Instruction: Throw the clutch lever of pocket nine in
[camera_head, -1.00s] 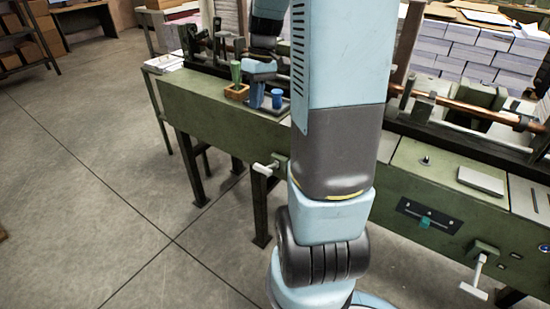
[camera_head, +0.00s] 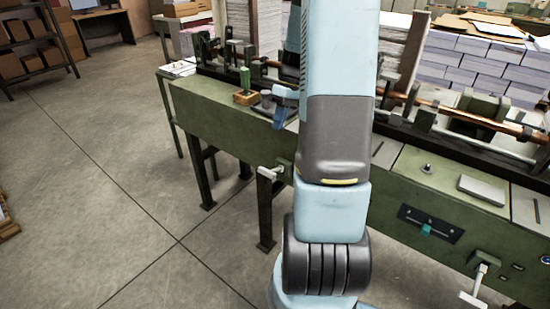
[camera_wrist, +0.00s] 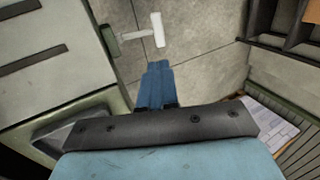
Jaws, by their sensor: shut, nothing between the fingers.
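My gripper (camera_head: 279,118) has blue fingers, shut and empty, at the front edge of the green machine, left of my arm in the head view. In the wrist view the closed fingers (camera_wrist: 158,66) point at a white T-shaped lever (camera_wrist: 157,30) on the machine's side, with a small visible gap before it. A pale T-shaped lever, probably the same one, shows below the gripper in the head view (camera_head: 270,172). Another pale T-handle (camera_head: 477,282) is on the front at right. No pocket number is readable, and my arm hides part of the machine.
A wooden block with a green object (camera_head: 246,92) stands on the machine top near the gripper. A black panel with a teal slider (camera_head: 427,229) is on the front at right. Paper stacks (camera_head: 470,65) stand behind. The floor (camera_head: 110,190) at left is clear.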

